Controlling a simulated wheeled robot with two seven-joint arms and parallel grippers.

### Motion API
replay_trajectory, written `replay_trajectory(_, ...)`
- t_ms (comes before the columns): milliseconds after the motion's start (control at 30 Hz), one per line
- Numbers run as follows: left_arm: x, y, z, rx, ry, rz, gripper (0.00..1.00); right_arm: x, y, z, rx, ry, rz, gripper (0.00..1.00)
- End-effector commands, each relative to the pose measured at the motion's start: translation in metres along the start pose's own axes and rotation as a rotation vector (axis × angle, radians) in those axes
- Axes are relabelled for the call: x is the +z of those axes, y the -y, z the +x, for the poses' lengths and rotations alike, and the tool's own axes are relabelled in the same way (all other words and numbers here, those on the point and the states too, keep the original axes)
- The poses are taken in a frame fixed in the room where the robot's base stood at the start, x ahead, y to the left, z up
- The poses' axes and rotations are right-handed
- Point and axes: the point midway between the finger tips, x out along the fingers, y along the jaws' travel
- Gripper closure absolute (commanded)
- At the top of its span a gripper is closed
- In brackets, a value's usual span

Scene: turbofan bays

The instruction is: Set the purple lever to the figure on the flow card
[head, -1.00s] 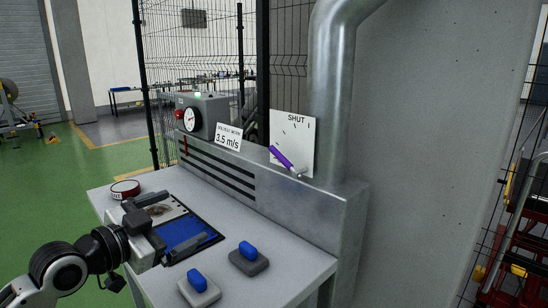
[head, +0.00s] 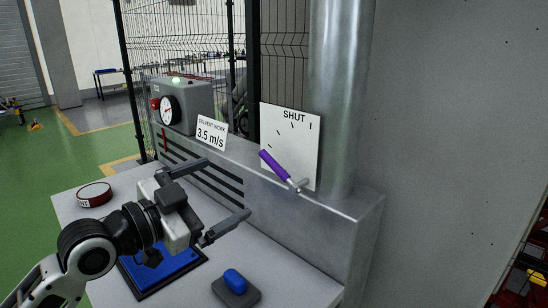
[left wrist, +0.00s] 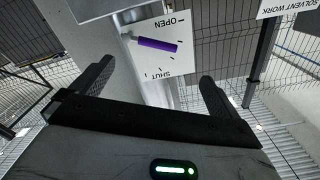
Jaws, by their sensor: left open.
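The purple lever (head: 274,165) is on a white marked plate (head: 305,150) against the duct. It slants up and left from its pivot at lower right, and SHUT is printed at the plate's top. In the left wrist view the lever (left wrist: 157,45) lies beyond my fingers, and the plate there also reads OPEN. The flow card (head: 211,133) reads SOLVENT WORK 3.5 m/s. My left gripper (head: 218,200) is open and empty over the bench, left of and below the lever, apart from it. My right gripper is not in view.
A grey gauge box (head: 183,103) with a dial, a red knob and a green light stands left of the card. The bench holds a blue-lined tray (head: 165,270), a red-banded round object (head: 94,194) and a blue-topped block (head: 235,284). The large duct pipe (head: 337,95) rises behind the plate.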

Motion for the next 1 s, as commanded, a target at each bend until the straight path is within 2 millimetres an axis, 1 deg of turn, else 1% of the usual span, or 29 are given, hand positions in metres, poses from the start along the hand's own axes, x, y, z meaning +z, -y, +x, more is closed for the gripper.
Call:
replay_trajectory(33,-0.004,0.001,0.010,0.001,-0.005,-0.003,0.00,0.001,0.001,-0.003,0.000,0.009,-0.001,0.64)
replay_trajectory(300,-0.005,0.000,0.069,0.002,-0.003,-0.002,0.00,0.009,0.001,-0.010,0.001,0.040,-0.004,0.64)
replay_trajectory(500,-0.003,0.001,0.109,0.001,-0.002,-0.002,0.00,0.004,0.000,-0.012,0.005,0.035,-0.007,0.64)
replay_trajectory(600,-0.002,0.000,0.124,0.002,0.000,-0.001,0.00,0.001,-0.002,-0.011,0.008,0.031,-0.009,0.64)
replay_trajectory(700,-0.002,0.000,0.134,0.001,-0.001,0.000,0.00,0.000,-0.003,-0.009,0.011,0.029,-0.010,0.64)
replay_trajectory(800,-0.002,0.000,0.140,0.001,-0.001,0.000,0.00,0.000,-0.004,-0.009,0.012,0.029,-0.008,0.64)
replay_trajectory(1000,-0.001,0.000,0.143,0.001,0.000,0.002,0.00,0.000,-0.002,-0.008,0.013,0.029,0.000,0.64)
